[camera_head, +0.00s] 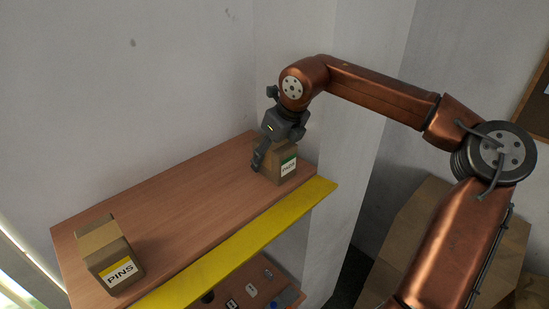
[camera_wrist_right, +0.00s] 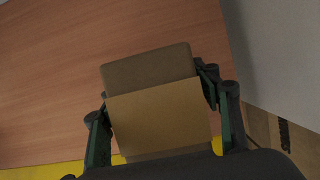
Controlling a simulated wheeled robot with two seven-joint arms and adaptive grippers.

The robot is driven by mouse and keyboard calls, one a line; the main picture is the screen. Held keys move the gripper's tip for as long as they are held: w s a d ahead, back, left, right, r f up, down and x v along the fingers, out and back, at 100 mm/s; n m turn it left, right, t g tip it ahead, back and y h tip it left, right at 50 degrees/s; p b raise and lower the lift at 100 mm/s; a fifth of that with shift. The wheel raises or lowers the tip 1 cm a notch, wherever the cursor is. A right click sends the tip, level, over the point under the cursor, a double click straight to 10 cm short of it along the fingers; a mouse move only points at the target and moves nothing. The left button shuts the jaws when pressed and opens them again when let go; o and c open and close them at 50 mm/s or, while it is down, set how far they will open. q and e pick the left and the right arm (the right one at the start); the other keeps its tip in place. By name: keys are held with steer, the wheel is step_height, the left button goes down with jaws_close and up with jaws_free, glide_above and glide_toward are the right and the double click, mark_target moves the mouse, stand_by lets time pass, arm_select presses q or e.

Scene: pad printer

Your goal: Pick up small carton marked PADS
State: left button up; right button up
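The small carton marked PADS (camera_head: 287,165) is a brown box with a green-and-white label. It stands upright at the far right end of the wooden shelf (camera_head: 165,205). My right gripper (camera_head: 262,158) reaches down over it from above. In the right wrist view the carton (camera_wrist_right: 158,118) fills the space between the two fingers (camera_wrist_right: 158,92), one on each side, and the fingertips appear to touch its sides. The carton looks to be resting on the shelf. My left gripper is in neither view.
A carton marked PINS (camera_head: 110,260) with a yellow label stands at the shelf's near left end. A yellow strip (camera_head: 240,245) runs along the front edge. Small items lie on a lower shelf (camera_head: 285,297). Walls stand close behind and right. The middle shelf surface is clear.

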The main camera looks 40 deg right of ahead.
steer(key=c, duration=0.9)
steer(key=shift+c, duration=0.2)
steer(key=shift+r, duration=0.1)
